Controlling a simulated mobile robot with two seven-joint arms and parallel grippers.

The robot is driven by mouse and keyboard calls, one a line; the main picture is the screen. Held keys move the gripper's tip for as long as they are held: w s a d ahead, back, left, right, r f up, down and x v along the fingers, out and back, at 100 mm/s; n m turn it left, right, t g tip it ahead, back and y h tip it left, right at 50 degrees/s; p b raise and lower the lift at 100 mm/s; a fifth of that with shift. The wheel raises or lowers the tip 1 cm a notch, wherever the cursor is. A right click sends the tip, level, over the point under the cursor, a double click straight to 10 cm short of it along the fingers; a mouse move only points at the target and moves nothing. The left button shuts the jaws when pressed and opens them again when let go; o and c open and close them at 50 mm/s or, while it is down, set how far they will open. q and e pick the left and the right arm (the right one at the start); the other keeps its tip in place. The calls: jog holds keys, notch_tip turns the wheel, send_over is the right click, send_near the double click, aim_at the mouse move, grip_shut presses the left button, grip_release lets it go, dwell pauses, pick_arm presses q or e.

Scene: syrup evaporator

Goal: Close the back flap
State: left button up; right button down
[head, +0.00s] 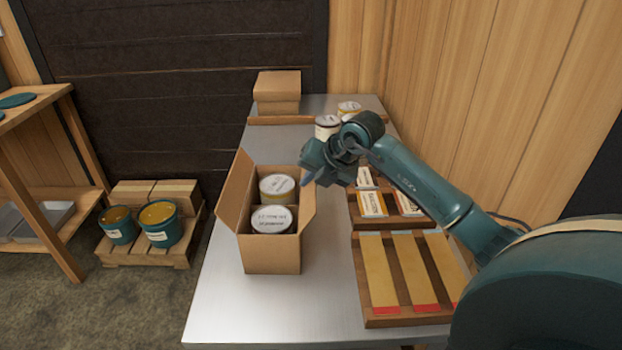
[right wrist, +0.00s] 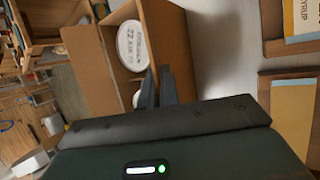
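An open cardboard box (head: 272,254) stands on the metal table with two labelled round tins inside, a front tin (head: 272,220) and a rear tin (head: 277,187). A tall left flap (head: 237,190) stands up and a right flap (head: 308,208) leans outward. I cannot clearly tell the back flap from the box's rear wall. My right gripper (head: 308,178) is just right of the box's rear corner, fingers pointing toward it. My left gripper is not in view.
Wooden trays with packets (head: 372,204) and yellow strips (head: 381,272) lie right of the box. White tins (head: 327,127) and a closed carton (head: 277,90) stand at the back. The table (head: 225,305) is clear in front of the box.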

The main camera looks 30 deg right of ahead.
jog(key=shift+w+a+r+g+h+p, duration=0.15)
jog(key=shift+r+g+h+p, duration=0.25)
jog(key=shift+p, duration=0.45)
jog(key=shift+w+a+r+n+g+h+p, duration=0.1)
jog(key=shift+w+a+n+g+h+p, duration=0.15)
jog(key=shift+h+p, duration=0.4)
jog(key=shift+w+a+n+g+h+p, duration=0.15)
jog(key=shift+a+n+g+h+p, duration=0.1)
jog(key=shift+g+h, duration=0.5)
jog(key=shift+w+a+n+g+h+p, duration=0.15)
jog(key=shift+a+n+g+h+p, duration=0.2)
jog(key=shift+h, duration=0.55)
jog(key=c, duration=1.6)
grip_release()
jog(key=shift+f, duration=0.2)
jog(key=shift+c, duration=0.2)
